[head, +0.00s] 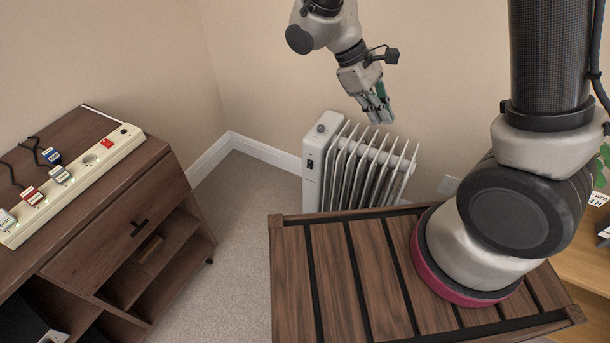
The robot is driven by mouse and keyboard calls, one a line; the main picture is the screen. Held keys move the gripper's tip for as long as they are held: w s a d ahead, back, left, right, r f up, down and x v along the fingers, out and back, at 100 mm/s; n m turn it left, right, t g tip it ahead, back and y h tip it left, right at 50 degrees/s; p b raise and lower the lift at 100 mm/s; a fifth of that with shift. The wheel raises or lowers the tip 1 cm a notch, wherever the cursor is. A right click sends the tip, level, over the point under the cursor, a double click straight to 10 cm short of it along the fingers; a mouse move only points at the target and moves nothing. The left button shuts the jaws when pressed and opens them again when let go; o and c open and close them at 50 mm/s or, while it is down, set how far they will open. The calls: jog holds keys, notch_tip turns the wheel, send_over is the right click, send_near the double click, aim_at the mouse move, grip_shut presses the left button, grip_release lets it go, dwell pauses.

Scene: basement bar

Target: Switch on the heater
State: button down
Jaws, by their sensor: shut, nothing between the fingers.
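The heater (313,187) is a white oil-filled radiator with several upright fins, standing on the carpet against the back wall. Its left end panel has a round knob (321,128) on top and a small dark switch (310,164) on the front face. The switch's position is too small to tell. Its lower part is hidden behind the slatted wooden top. My gripper (379,119) is shut and empty, pointing down above the heater's fins, to the right of the knob. I cannot tell whether it touches the fins.
A brown cabinet (110,240) at left carries a white power strip (83,180) with several plugs and a red switch (107,143). The slatted wooden top (340,265) lies in front of the heater. A wall outlet (449,185) is right of the heater. Carpet (238,215) is clear between.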

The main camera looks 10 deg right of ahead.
jog(key=w+a+f+n+t+h, duration=0.15)
jog(key=a+f+n+t, duration=0.35)
jog(key=f, duration=0.8)
jog(key=w+a+f+n+t+h, duration=0.1)
jog(key=w+a+f+n+t, duration=0.15)
jog(key=a+f+n, duration=0.7)
jog(key=w+f+n+t+h, duration=0.2)
jog(key=f+n+t, duration=0.15)
jog(key=f, duration=1.25)
jog(key=w+a+n+t+y, duration=0.1)
jog(key=w+a+t+y, duration=0.1)
jog(key=a, duration=0.5)
jog(key=shift+w+a+f+t+y, duration=0.3)
jog(key=shift+w+t+y, duration=0.1)
jog(key=shift+w+y, duration=0.2)
send_near(310, 164)
jog(key=shift+w+d+f, duration=0.45)
jog(key=shift+w+f, duration=0.3)
jog(key=shift+f, duration=0.3)
jog(key=shift+w+d+f, duration=0.45)
jog(key=shift+w+f, duration=0.25)
jog(key=shift+f, duration=0.35)
jog(key=shift+w+d+f, duration=0.5)
jog(key=shift+w+f, duration=0.25)
jog(key=shift+f, duration=0.35)
jog(key=shift+w+d, duration=0.1)
